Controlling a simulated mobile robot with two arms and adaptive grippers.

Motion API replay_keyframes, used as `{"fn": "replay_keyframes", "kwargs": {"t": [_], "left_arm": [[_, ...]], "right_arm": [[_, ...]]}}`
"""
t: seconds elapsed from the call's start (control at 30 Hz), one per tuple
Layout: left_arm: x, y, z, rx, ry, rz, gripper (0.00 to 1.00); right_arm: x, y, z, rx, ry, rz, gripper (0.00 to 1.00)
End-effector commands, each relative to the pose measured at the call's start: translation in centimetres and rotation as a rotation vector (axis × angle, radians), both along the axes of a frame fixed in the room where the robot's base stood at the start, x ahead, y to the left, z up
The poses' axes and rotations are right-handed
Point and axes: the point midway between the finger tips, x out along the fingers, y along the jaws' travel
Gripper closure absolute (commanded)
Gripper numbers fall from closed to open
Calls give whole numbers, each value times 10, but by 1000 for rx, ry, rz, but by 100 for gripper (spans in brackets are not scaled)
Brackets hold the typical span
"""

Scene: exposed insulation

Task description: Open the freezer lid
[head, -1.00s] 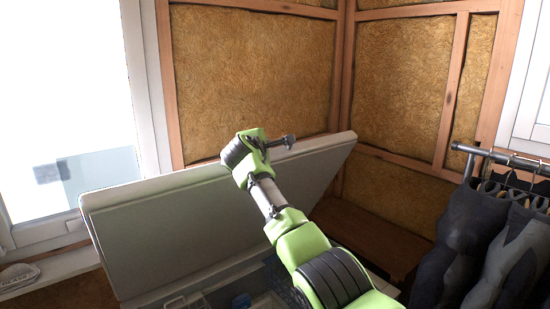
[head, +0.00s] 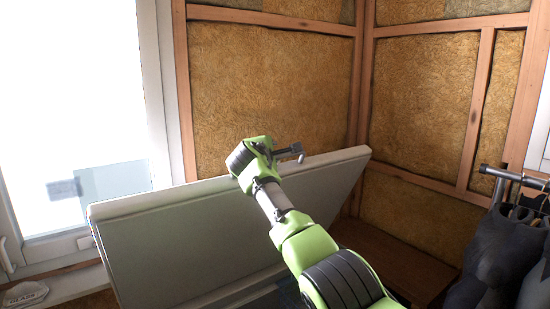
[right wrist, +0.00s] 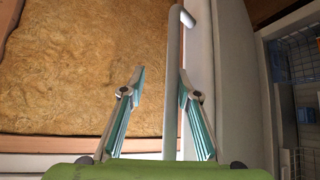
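The freezer lid (head: 190,245) is a pale grey panel, raised and leaning back towards the wall, in the head view. My right gripper (head: 297,152) is at its upper edge, right of the middle. In the right wrist view, my right gripper (right wrist: 162,75) has its two fingers spread. A long grey bar (right wrist: 173,90), perhaps a handle or lid edge, runs between them, close to the right finger; contact cannot be told. The lid (right wrist: 203,70) also shows there, right of the bar. The freezer's inside with wire baskets (right wrist: 300,65) shows at the right. My left gripper is out of view.
Insulation walls (head: 270,90) with wooden studs stand behind the lid. A bright window (head: 70,100) is at left, above a sill (head: 75,285). A wooden bench (head: 400,260) and a clothes rack (head: 500,185) with dark garments are at right.

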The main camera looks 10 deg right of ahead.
Motion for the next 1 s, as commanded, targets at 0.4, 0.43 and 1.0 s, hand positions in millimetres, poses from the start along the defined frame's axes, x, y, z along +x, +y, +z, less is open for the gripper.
{"fn": "replay_keyframes", "kwargs": {"t": [0.4, 0.43, 1.0], "left_arm": [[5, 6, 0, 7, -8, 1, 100], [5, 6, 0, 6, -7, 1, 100], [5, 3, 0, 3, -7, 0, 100]], "right_arm": [[-1, 1, -4, 1, 6, 0, 72], [-2, 1, -4, 1, 6, 0, 72], [-50, 24, 7, 2, 6, 1, 72]]}}
